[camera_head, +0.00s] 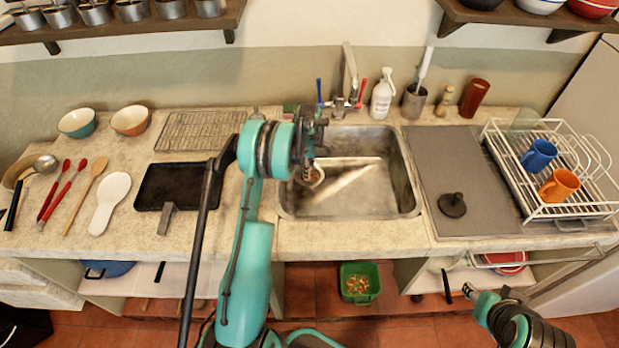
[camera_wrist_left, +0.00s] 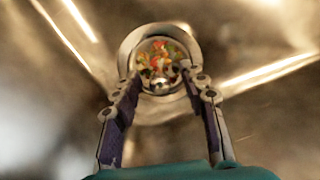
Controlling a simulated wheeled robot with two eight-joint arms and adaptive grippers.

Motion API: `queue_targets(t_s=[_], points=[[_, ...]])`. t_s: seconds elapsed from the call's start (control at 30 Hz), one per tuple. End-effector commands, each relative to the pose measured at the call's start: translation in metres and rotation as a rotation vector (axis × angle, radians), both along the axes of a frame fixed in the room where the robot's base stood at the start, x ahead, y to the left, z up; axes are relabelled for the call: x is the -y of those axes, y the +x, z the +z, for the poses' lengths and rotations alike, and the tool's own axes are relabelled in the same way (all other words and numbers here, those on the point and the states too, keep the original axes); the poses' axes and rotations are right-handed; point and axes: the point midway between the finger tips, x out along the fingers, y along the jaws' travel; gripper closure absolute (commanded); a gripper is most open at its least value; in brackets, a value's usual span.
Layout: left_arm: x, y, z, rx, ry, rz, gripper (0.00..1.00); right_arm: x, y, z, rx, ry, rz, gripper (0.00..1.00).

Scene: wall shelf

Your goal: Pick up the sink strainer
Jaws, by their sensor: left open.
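The sink strainer (camera_head: 313,177) is a small round metal cup, seen at the left side of the steel sink basin (camera_head: 372,205). In the left wrist view the strainer (camera_wrist_left: 160,48) holds colourful food scraps and has a small knob near its lower edge. My left gripper (camera_head: 308,158) reaches down into the basin from the front. In the wrist view the left gripper's fingers (camera_wrist_left: 160,82) are apart, one on each side of the strainer's near part. Whether they touch it I cannot tell. My right gripper (camera_head: 468,291) is low at the right, its fingers too small to read.
The faucet (camera_head: 350,75) stands behind the basin. A black tray (camera_head: 180,185) lies left of the sink. A dark stopper (camera_head: 452,205) sits on the grey mat (camera_head: 440,160), beside the dish rack (camera_head: 550,212). A green bin (camera_head: 359,268) with scraps stands below on the floor.

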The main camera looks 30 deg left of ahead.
Motion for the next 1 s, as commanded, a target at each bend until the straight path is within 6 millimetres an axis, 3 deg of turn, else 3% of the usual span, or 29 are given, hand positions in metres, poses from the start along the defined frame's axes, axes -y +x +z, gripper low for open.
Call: queue_targets(t_s=[0.1,0.27,0.67,1.0], points=[[0.000,0.000,0.001,0.000,0.000,0.000,0.58,0.000,0.000,0.001,0.000,0.000,0.000,0.60],[0.000,0.000,0.002,0.000,0.000,-0.001,1.00,0.000,0.000,0.001,0.000,0.000,0.000,0.60],[0.000,0.000,0.007,0.000,0.000,-0.001,1.00,0.000,0.000,0.003,0.000,0.000,0.000,0.60],[0.000,0.000,0.073,0.000,0.000,-0.001,1.00,0.000,0.000,0.027,0.000,0.000,0.000,0.60]])
